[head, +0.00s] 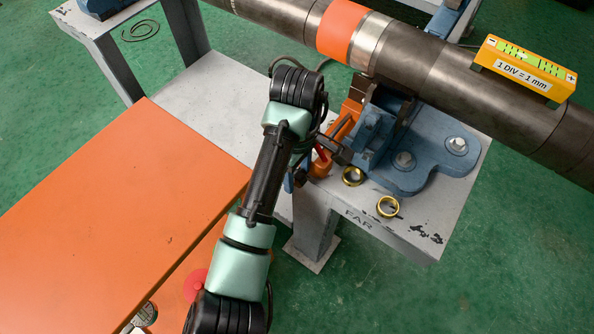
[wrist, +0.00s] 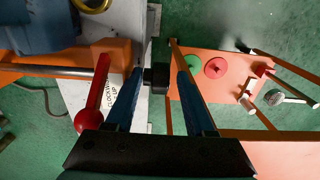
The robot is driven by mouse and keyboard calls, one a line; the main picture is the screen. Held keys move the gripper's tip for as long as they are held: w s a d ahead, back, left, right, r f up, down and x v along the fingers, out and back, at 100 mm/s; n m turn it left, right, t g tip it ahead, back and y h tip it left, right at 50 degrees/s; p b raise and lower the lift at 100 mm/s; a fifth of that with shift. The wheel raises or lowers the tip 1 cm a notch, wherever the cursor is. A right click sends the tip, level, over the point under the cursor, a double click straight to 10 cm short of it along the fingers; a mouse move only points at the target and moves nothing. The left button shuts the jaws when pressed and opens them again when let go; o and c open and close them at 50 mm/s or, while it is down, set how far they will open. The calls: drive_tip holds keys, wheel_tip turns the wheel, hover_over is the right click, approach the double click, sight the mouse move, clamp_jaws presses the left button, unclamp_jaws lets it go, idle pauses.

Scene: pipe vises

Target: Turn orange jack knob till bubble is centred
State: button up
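The orange jack (head: 345,115) stands under the pipe, partly behind my arm. In the wrist view a red handle with a ball knob (wrist: 88,121) lies left of my gripper, beside the orange jack body (wrist: 100,52) and a "CLOCKWISE UP" label. My gripper (wrist: 160,55) has its blue fingers apart; a small dark block shows between them, contact unclear.
The dark pipe (head: 450,75) with an orange band crosses the top. A blue vise (head: 425,140) and two brass rings (head: 388,206) are on the grey stand (head: 440,205). A large orange surface (head: 110,210) fills the left. Green floor is free at lower right.

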clamp_jaws()
drive_tip(key=shift+d+r+p, duration=0.1)
drive_tip(key=shift+r+p, duration=0.1)
drive_tip(key=shift+p, duration=0.55)
